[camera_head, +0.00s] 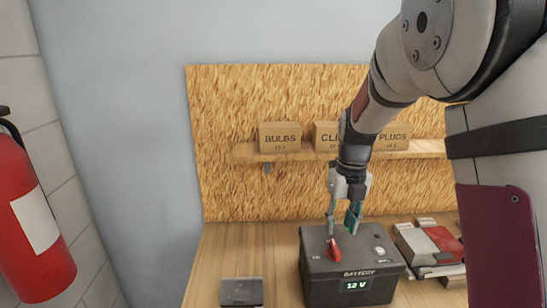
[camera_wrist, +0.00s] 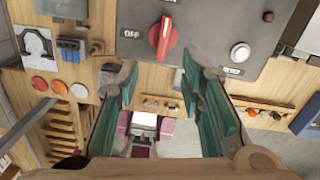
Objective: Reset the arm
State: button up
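My arm reaches down from the upper right in the head view. My gripper (camera_head: 342,222) is just above the dark battery box (camera_head: 351,294), close to its red knob (camera_head: 334,249). In the wrist view my gripper (camera_wrist: 160,72) is open, its green-padded fingers apart with nothing between them. The red knob (camera_wrist: 163,38) lies just beyond the fingertips, roughly between them, pointing upward in that picture. The word OFF shows beside it. The box also has a white button (camera_head: 379,251) and a lit display (camera_head: 357,285) reading 12 V.
The box stands on a wooden bench (camera_head: 226,260). A small dark block (camera_head: 241,292) is left of it, and a red and grey device (camera_head: 427,243) right. Behind, a shelf (camera_head: 250,157) holds labelled cardboard boxes (camera_head: 280,137). A fire extinguisher (camera_head: 30,215) hangs at far left.

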jog(key=s+r+n+t+b, duration=0.1)
jog(key=s+r+n, duration=0.4)
jog(key=s+n, duration=0.6)
jog(key=s+r+n+t+b, duration=0.1)
jog(key=s+r+n+t, duration=0.3)
jog(key=s+n, duration=0.8)
jog(key=shift+s+r+n, duration=0.3)
jog(key=shift+r+n, duration=0.55)
jog(key=shift+n, duration=4.65)
